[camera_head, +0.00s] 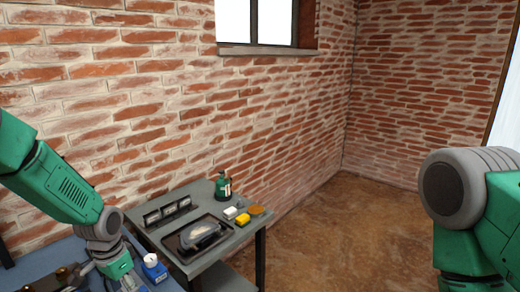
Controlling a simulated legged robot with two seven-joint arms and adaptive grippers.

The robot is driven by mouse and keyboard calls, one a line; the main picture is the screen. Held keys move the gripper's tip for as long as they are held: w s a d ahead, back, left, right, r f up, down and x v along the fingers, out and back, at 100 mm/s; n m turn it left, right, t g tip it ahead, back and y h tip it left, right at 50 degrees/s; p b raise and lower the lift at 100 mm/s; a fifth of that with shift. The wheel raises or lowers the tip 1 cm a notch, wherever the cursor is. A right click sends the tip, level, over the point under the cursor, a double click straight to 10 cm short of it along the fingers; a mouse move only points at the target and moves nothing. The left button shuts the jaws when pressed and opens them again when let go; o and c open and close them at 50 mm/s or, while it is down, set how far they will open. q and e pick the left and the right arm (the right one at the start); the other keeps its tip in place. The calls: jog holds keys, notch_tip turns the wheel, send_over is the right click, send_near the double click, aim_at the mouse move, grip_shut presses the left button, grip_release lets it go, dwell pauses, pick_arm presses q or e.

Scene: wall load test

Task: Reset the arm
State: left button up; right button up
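My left arm, green with grey joints, comes in from the left and bends down over a blue-grey surface (45,255). My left gripper (108,272) is low in the picture, just left of the small grey table. Its fingers are small and partly cut off by the lower edge, so I cannot tell whether they are open or shut. My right arm shows at the right edge as a large grey joint and green links. My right gripper is out of the picture.
A grey table (225,252) by the brick wall bears a black tray (178,250), a dark rack (167,212), a green bottle (223,187) and a yellow block (243,220). A blue-and-white item (154,268) is close to my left gripper. Brown floor (350,235) at centre right is clear.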

pick_arm(q)
jog(key=s+d+f+n, duration=0.1)
jog(key=s+d+f, duration=0.1)
jog(key=s+f, duration=0.55)
jog(key=s+d+f+n, duration=0.2)
jog(key=s+f, duration=0.2)
jog(key=s, duration=0.6)
jog(key=s+n, duration=0.3)
jog(key=s, duration=1.6)
jog(key=w+d+f+m+b, duration=0.1)
jog(key=w+f+b, duration=0.2)
jog(key=f+b, duration=1.2)
jog(key=shift+w+f+t+b, duration=0.2)
jog(key=shift+f+t+b, duration=0.1)
jog(key=shift+b, duration=0.35)
